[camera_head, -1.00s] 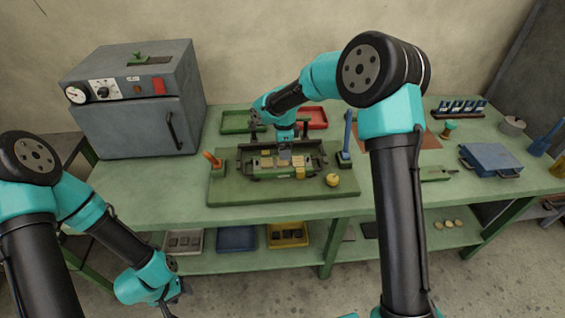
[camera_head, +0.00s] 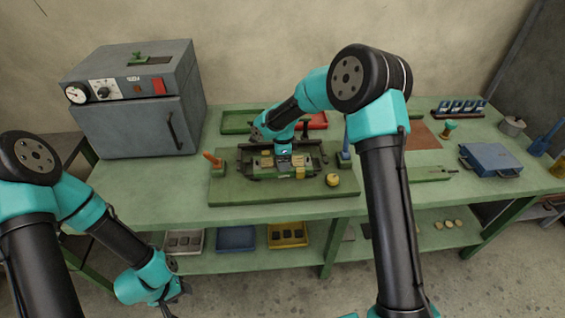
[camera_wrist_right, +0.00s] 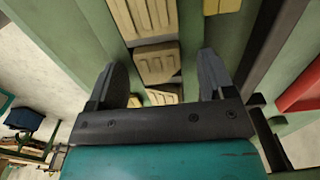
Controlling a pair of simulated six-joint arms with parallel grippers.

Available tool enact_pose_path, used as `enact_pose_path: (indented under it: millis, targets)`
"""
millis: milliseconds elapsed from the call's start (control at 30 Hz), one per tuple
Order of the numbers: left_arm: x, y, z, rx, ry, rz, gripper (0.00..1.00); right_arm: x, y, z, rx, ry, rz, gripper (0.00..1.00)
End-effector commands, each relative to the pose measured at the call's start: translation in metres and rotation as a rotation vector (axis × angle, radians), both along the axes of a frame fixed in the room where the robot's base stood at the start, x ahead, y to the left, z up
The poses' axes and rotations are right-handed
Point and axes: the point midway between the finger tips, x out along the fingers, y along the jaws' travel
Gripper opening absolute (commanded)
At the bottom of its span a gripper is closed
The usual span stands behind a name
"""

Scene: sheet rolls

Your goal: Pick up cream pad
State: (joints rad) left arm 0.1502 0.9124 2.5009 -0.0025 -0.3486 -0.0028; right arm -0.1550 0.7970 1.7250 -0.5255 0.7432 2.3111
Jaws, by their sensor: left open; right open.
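Several cream pads lie in a row on the green fixture (camera_head: 262,174) in the middle of the bench. In the right wrist view one ribbed cream pad (camera_wrist_right: 157,62) lies between my right gripper's fingers. Another pad (camera_wrist_right: 143,15) is above it in the picture, and a third (camera_wrist_right: 163,96) is partly hidden by the gripper body. My right gripper (camera_wrist_right: 164,70) is open and empty, pointing down over the row; its height above the pad is hard to judge. My left gripper (camera_head: 171,300) hangs low at the left, in front of the bench, away from the pads.
A grey oven (camera_head: 135,110) stands at the left of the bench. An orange-handled tool (camera_head: 213,160) and a yellow round knob (camera_head: 333,180) flank the fixture. Green (camera_head: 237,121) and red (camera_head: 318,121) trays lie behind it. A blue case (camera_head: 490,160) sits at the right.

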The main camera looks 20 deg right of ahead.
Motion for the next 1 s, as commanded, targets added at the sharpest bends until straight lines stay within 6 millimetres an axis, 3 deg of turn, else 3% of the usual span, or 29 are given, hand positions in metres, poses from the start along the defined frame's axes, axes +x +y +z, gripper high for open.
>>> enact_pose_path:
  millis: [433,1000]
  targets:
    - [0.0,0.0,0.0,0.0,0.0,0.0,0.46,-0.0019,0.0004,-0.0047,0.0,0.008,0.0,0.74]
    - [0.0,0.0,0.0,0.0,0.0,0.0,0.46,-0.0018,-0.0001,-0.0064,0.0,0.008,0.001,0.19]
